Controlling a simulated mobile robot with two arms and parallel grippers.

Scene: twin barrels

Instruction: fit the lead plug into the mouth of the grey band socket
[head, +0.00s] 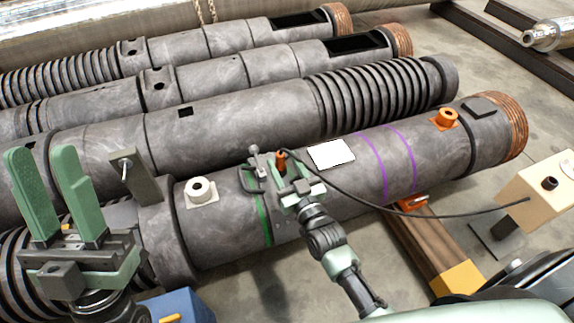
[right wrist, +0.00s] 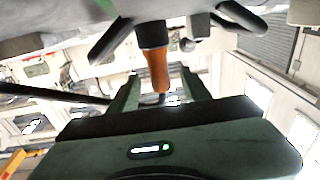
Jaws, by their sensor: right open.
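The lead plug (head: 281,157) has an orange body and a black cable. It stands at a grey fitting with bar handles (head: 257,172) on the nearest barrel, beside a green band. In the right wrist view the plug (right wrist: 157,70) meets a dark collar at the barrel's surface; I cannot tell how deep it sits or whether this is the grey band socket. My right gripper (head: 287,177) is around the plug, with its open fingers (right wrist: 160,86) apart on either side of it. My left gripper (head: 43,155) is open and empty, fingers up, at the left.
A cream socket (head: 200,189) and an orange socket (head: 446,118) stand on the nearest barrel, with a white plate (head: 331,154) between. The black cable (head: 440,212) runs right to a cream box (head: 540,190). Other barrels lie behind. A blue box (head: 180,306) stands in front.

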